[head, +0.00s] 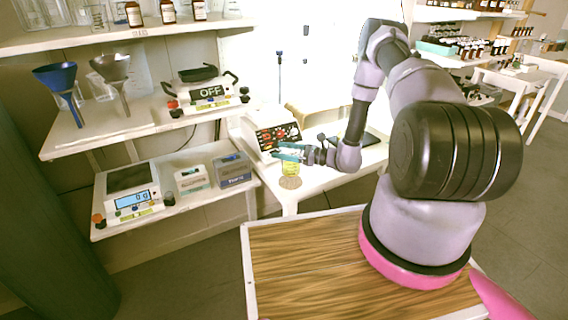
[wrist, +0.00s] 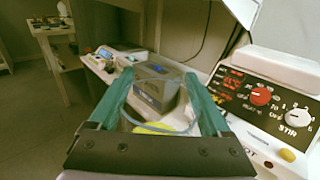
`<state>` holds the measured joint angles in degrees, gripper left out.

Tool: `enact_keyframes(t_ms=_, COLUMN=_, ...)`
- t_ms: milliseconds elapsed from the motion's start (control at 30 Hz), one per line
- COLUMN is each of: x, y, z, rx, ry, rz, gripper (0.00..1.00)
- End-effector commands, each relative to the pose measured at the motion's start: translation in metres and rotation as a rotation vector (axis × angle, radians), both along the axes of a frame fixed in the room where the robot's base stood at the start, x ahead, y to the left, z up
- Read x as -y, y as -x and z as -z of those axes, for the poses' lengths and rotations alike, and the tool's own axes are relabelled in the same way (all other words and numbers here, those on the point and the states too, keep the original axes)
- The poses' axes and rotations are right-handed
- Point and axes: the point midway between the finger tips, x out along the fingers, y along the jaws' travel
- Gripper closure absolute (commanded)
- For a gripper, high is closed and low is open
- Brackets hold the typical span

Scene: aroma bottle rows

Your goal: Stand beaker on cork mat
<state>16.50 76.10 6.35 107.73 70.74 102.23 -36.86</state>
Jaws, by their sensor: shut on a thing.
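My gripper (head: 288,152) is shut on a clear glass beaker (head: 291,168) holding yellow-green liquid. In the wrist view the beaker's rim and the yellow liquid (wrist: 152,129) show between the two teal fingers of my gripper (wrist: 157,98). The round cork mat (head: 290,183) lies near the front left corner of the white table, directly below the beaker in the head view. The beaker looks upright. I cannot tell whether its base touches the mat or hangs just above it. The mat is hidden in the wrist view.
A stirrer hotplate with red digits and knobs (head: 277,136) stands close behind the gripper; it fills the right of the wrist view (wrist: 275,95). Shelves on the left hold a scale (head: 131,194), small boxes (head: 233,170) and funnels. A wooden-topped surface (head: 300,262) is in front.

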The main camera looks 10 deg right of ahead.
Motion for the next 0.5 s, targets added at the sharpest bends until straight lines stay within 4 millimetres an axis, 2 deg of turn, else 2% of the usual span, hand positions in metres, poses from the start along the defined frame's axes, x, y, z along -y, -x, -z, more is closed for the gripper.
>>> enact_keyframes(t_ms=300, x=-0.001, y=0.0, z=0.04, rx=-0.001, ry=-0.002, rz=-0.001, gripper=1.0)
enact_keyframes(t_ms=500, x=0.0, y=0.0, z=0.04, rx=0.0, ry=-0.001, rz=-0.001, gripper=1.0)
